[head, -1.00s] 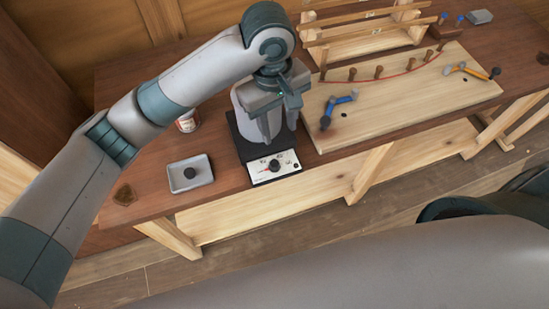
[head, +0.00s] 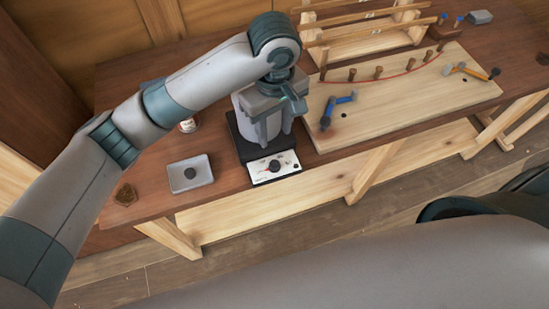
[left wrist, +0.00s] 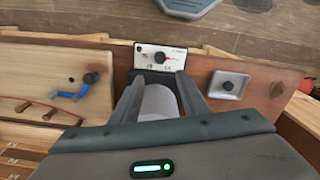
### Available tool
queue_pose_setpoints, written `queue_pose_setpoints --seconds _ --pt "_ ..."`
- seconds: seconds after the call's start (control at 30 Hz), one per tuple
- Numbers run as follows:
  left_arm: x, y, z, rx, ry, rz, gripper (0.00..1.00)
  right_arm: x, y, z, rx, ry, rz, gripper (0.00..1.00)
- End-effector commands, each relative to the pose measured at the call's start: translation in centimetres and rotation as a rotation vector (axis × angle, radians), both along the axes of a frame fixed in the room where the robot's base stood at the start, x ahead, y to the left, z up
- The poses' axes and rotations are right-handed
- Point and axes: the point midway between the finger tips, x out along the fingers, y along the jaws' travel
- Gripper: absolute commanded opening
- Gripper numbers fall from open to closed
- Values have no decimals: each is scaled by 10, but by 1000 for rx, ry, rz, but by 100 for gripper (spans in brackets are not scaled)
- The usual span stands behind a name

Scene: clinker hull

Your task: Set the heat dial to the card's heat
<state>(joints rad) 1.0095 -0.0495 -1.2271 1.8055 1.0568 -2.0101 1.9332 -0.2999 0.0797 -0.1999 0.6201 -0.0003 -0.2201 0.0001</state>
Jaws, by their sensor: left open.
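The heat dial (head: 274,165) is a dark knob with a red mark on the white front panel (head: 258,177) of a black-based heater. It also shows in the left wrist view (left wrist: 160,57). A pale grey cylinder (left wrist: 159,101) stands on the heater behind the panel. My left gripper (head: 273,130) is open, pointing down over the heater, behind the dial and apart from it. In the left wrist view its two fingers (left wrist: 160,80) frame the cylinder and the dial lies beyond their tips. I cannot make out a card. My right gripper is not in view.
A grey tray (head: 205,179) with a dark knob in it sits left of the heater. A can (head: 188,126) stands behind it, partly hidden by my arm. To the right lies a pale board (head: 400,118) with pegs, a red cord and a blue tool (head: 338,106).

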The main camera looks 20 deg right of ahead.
Motion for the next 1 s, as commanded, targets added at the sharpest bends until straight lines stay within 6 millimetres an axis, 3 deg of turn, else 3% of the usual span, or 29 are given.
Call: queue_pose_setpoints --seconds 0.7,1.0 --pt "0 1 -123 3 2 2 41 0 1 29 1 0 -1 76" --pt "0 1 -145 0 -1 0 41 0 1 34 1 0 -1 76"
